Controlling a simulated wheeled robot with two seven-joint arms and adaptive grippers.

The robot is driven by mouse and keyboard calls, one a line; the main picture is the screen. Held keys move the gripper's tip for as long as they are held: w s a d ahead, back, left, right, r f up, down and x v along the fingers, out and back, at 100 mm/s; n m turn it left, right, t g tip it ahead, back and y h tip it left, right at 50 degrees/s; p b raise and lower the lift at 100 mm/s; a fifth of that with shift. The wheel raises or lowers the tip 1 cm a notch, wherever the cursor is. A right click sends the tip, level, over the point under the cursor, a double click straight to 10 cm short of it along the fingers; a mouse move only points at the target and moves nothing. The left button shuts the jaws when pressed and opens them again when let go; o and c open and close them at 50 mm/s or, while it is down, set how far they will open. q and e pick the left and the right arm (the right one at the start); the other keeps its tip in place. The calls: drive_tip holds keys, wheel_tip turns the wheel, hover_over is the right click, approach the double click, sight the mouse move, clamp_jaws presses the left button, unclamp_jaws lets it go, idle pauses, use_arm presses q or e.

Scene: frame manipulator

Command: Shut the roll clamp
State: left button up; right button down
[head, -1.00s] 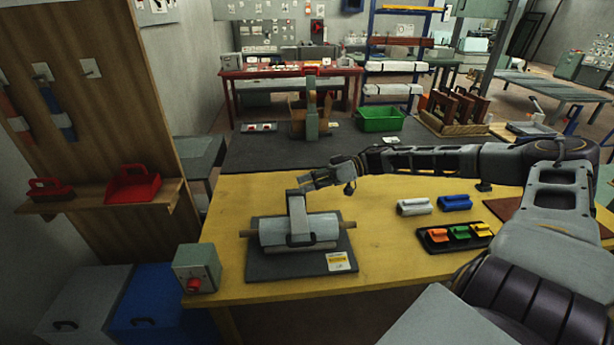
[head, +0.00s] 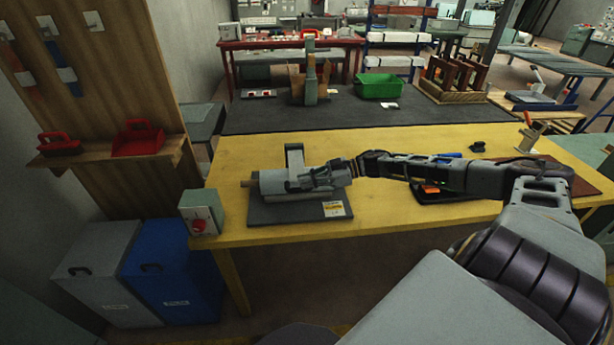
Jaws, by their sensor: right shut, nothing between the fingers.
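The roll clamp has a grey upright arm (head: 294,157) that stands up behind the pale grey roll (head: 270,182). The roll lies across a dark base plate (head: 285,213) on the yellow table, and a wooden rod end (head: 247,184) sticks out at its left. My right gripper (head: 300,182) is shut and empty. It is over the front of the roll, below the arm's top, and hides the arm's lower part and the roll's right part. I cannot tell whether it touches the clamp. My left gripper is not in view.
A grey box with a red button (head: 202,212) stands left of the base plate. A black tray (head: 430,192) is partly hidden behind my right arm. A label (head: 333,209) is on the base plate's front right corner. The yellow table (head: 400,230) is clear in front.

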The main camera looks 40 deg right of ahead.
drive_tip(key=shift+f, duration=0.55)
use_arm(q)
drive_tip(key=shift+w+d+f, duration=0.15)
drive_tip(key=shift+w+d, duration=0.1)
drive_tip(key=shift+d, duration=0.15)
use_arm(e)
drive_tip(key=shift+s+f, duration=0.15)
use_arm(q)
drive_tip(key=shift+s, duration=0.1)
use_arm(e)
drive_tip(key=shift+f, duration=0.1)
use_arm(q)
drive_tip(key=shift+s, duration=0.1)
